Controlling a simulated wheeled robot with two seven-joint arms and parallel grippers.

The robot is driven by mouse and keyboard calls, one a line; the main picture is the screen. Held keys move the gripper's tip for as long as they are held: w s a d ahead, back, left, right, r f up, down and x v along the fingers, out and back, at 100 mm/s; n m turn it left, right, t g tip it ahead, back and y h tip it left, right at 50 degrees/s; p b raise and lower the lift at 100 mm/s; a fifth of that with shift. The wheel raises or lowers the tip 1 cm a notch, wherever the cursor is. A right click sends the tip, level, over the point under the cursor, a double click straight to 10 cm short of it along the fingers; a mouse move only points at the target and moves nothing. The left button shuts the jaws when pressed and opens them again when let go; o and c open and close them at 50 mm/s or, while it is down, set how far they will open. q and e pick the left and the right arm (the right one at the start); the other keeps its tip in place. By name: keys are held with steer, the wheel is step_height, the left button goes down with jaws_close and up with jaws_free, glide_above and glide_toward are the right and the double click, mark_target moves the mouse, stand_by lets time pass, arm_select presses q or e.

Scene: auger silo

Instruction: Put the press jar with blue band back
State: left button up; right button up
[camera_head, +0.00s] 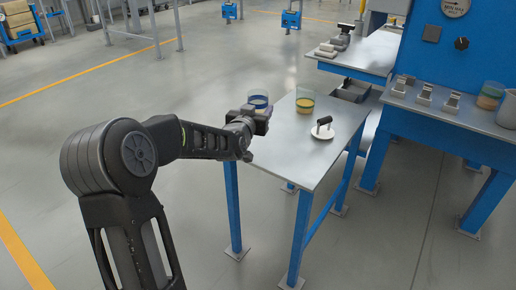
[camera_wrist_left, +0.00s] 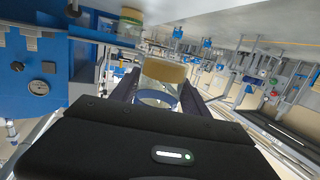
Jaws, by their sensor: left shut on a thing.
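The press jar with the blue band (camera_head: 258,101) is a clear jar at the far left corner of the small steel table (camera_head: 290,150). My left gripper (camera_head: 257,114) is shut on it; I cannot tell whether the jar's base touches the table. In the left wrist view the jar (camera_wrist_left: 164,72) shows tan contents and a blue ring between the two dark fingers (camera_wrist_left: 157,95). My right gripper is in neither view.
A jar with a yellow band (camera_head: 305,101) and a white disc with a black handle (camera_head: 322,130) stand on the small table. The table's near part is bare. A blue machine bench (camera_head: 450,115) at the right carries metal blocks and another jar (camera_head: 490,96).

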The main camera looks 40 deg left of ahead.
arm_select(q)
steer(key=b, duration=0.2)
glide_above(258, 147)
steer(key=shift+w+f, duration=0.1)
steer(key=shift+f, duration=3)
steer(key=shift+f, duration=0.15)
steer(key=shift+f+b, duration=0.4)
steer(key=shift+f, duration=1.35)
steer(key=shift+f, duration=0.1)
steer(key=shift+f+b, duration=0.1)
steer(key=shift+b, duration=0.2)
steer(key=o, duration=1.6)
